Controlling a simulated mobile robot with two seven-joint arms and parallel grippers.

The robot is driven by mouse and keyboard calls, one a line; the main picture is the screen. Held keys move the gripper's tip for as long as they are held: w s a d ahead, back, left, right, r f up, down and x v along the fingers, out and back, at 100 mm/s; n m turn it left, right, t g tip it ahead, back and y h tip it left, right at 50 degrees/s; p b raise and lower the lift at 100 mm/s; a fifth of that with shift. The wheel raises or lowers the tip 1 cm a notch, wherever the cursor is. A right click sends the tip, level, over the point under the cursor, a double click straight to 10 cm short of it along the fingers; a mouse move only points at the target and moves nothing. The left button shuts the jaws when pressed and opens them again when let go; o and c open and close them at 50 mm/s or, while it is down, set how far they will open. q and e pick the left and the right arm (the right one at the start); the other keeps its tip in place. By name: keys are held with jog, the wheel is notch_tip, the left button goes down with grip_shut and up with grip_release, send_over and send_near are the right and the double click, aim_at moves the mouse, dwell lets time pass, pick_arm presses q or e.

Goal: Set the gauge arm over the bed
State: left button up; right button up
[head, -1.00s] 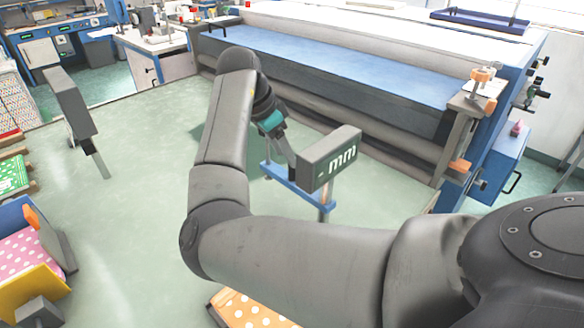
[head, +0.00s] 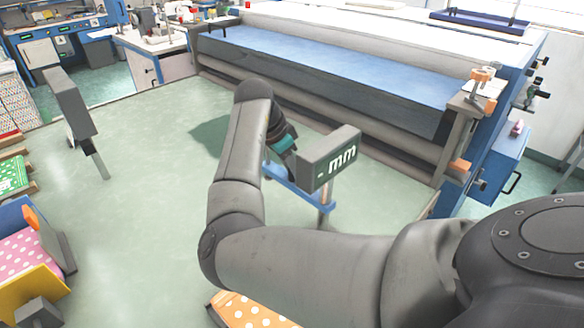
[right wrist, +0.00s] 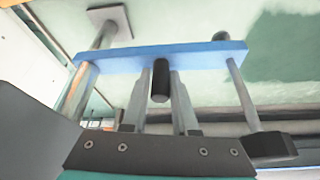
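The gauge arm shows in the head view as a grey box (head: 331,158) marked "mm" beside a blue bar (head: 306,190) on thin posts, low over the pale green surface. In the right wrist view, the blue bar (right wrist: 120,61) crosses the picture, with a black knob (right wrist: 161,82) on it. My right gripper (head: 286,160) is beside the grey box, partly hidden behind it. In the right wrist view its two fingers (right wrist: 162,88) lie on either side of the knob; I cannot tell whether they press it. My left gripper is not in view.
A long machine with a blue bed (head: 335,62) stands along the back. A blue side box (head: 505,158) is at right. At left are a dark block on a post (head: 70,105) and a bin with pink dotted cloth (head: 32,262). Orange dotted cloth (head: 245,310) lies in front.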

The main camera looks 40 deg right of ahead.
grip_shut()
dwell(1.0)
